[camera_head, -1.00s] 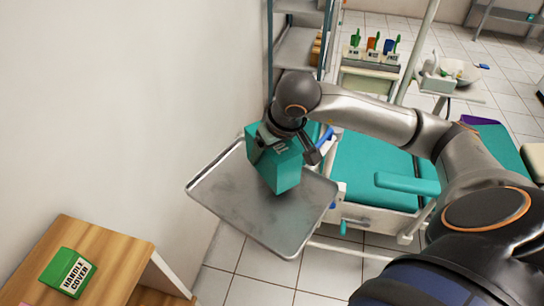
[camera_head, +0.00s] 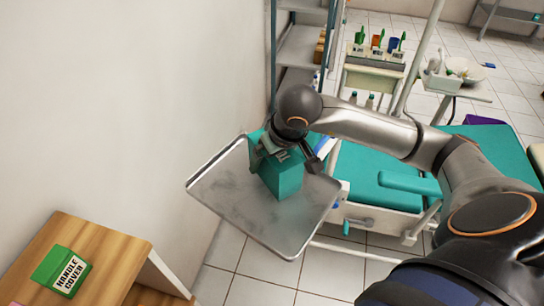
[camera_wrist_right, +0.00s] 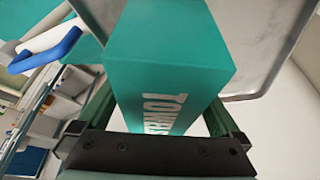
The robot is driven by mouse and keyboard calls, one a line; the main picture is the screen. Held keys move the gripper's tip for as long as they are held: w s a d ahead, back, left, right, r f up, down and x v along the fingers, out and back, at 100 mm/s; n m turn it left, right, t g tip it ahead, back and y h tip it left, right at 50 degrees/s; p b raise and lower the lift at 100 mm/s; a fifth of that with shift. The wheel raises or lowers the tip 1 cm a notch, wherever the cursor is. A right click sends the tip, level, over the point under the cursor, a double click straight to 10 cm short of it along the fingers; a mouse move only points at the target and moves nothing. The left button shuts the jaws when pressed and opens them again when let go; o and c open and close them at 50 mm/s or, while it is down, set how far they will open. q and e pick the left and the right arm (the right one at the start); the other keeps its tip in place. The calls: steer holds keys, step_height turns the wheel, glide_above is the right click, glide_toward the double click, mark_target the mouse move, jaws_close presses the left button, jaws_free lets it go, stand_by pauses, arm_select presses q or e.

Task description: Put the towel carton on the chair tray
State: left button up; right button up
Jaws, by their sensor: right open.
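The teal towel carton (camera_head: 283,182) stands on the metal chair tray (camera_head: 222,190), right of the tray's middle. My right gripper (camera_head: 284,160) is over the carton's upper part, with one finger on each side of it. The gripper is open around the carton and hides part of its top. In the right wrist view the carton (camera_wrist_right: 170,60) with its white lettering lies between the fingers (camera_wrist_right: 160,112), and the grey tray (camera_wrist_right: 262,30) is behind it. My left gripper is not in view.
The teal dental chair (camera_head: 370,178) with its armrest (camera_head: 408,184) is right of the tray. A wooden cabinet (camera_head: 105,255) with a green handle cover box (camera_head: 62,270) is at lower left. A wall borders the tray's left. The tray's left half is bare.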

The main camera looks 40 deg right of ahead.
steer(key=shift+r, duration=0.1)
steer(key=shift+r, duration=0.25)
steer(key=v, duration=1.1)
steer(key=shift+s+r, duration=0.25)
